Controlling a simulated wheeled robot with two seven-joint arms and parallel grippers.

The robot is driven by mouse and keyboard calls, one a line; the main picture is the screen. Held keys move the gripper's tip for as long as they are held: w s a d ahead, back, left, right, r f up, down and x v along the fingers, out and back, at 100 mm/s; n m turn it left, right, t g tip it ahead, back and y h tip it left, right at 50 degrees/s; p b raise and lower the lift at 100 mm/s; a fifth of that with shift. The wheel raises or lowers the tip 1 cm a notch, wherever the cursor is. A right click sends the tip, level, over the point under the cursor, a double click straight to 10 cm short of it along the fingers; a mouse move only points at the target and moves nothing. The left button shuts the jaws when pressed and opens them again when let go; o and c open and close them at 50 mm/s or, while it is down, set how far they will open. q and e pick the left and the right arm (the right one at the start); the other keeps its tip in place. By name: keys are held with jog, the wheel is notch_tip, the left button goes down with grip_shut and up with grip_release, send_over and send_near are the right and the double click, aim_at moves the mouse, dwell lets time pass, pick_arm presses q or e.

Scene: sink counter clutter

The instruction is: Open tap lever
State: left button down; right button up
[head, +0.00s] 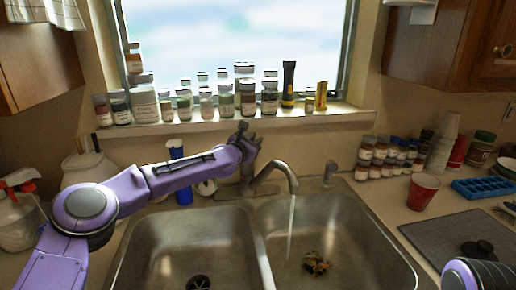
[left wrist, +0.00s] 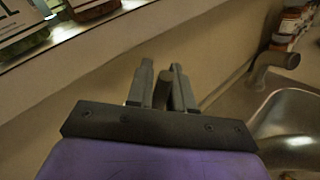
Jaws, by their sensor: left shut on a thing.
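The metal tap (head: 272,172) stands behind the double sink, its spout over the right basin. A stream of water (head: 291,228) runs from the spout. My left gripper (head: 246,136) is above the tap's base, at the lever. In the left wrist view its two grey fingers (left wrist: 163,88) are close together. It is shut on the tap lever, which the fingers mostly hide. My right gripper is not in view; only a purple part of my right arm shows at the lower right.
Several jars and bottles line the window sill (head: 350,112) behind my left gripper. A blue bottle (head: 181,191) and a white jug (head: 85,165) stand left of the tap. A red cup (head: 423,191), spice jars (head: 380,160) and a dark mat (head: 460,238) are on the right counter.

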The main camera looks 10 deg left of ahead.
pick_arm(q)
jog(key=shift+w+a+r+n, duration=0.1)
jog(key=shift+w+a+n, duration=0.15)
jog(key=shift+a+n, duration=0.45)
jog(key=shift+d, duration=0.2)
jog(key=c, duration=1.1)
grip_release()
jog(key=shift+s, duration=0.15)
jog(key=shift+s+a, duration=0.2)
jog(key=shift+s, duration=0.2)
jog(key=b+v, duration=0.3)
jog(key=v, duration=0.6)
jog(key=shift+s+r, duration=0.2)
jog(key=shift+r, duration=0.05)
jog(key=shift+a+r, duration=0.1)
